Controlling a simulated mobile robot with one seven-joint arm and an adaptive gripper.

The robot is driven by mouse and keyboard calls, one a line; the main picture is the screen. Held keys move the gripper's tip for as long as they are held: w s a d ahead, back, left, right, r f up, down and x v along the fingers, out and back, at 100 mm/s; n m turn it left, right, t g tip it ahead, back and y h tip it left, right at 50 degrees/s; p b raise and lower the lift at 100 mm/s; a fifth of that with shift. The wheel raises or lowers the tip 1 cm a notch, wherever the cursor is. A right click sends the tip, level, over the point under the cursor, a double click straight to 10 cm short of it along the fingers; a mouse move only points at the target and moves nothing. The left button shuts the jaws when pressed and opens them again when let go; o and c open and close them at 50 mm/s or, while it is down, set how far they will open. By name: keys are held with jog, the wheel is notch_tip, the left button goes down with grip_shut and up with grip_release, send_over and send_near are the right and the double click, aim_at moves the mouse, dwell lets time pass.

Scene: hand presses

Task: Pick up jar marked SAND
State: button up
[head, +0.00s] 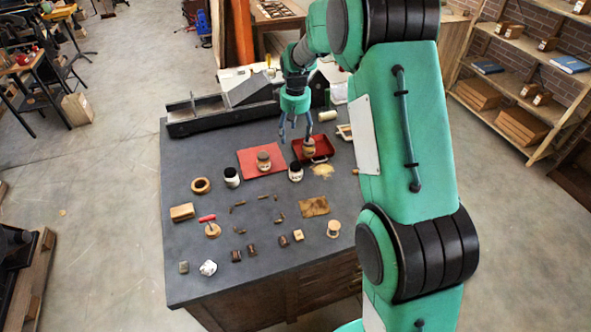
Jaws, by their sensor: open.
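My gripper (296,136) points down over the back of the dark table, with its fingers apart and nothing between them. A small brown jar (309,147) stands in the red tray (325,153), just right of and below the fingertips in the picture. A similar brown jar with a pale label (264,161) stands on the red mat (247,168). Two dark-topped jars with white labels stand nearby, a left one (232,178) and a right one (295,172). The lettering is too small to read, so I cannot tell which jar is marked SAND.
A long dark metal bed (205,116) lies along the table's back left edge. A pale roller (327,116) lies behind the tray. Small blocks and tools are scattered over the front half.

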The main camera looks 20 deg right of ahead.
jog(key=p, duration=0.2)
send_over(296, 165)
notch_tip(296, 165, down, 9)
jog(key=shift+f+n+g, duration=0.1)
jog(key=shift+n+g, duration=0.2)
jog(key=shift+g, duration=0.1)
jog(key=shift+f, duration=0.15)
jog(key=shift+f+p, duration=0.55)
jog(key=shift+f, duration=3.55)
jog(key=shift+f, duration=0.1)
jog(key=shift+f+p, duration=0.7)
jog(key=shift+f, duration=1.85)
jog(key=c, duration=1.4)
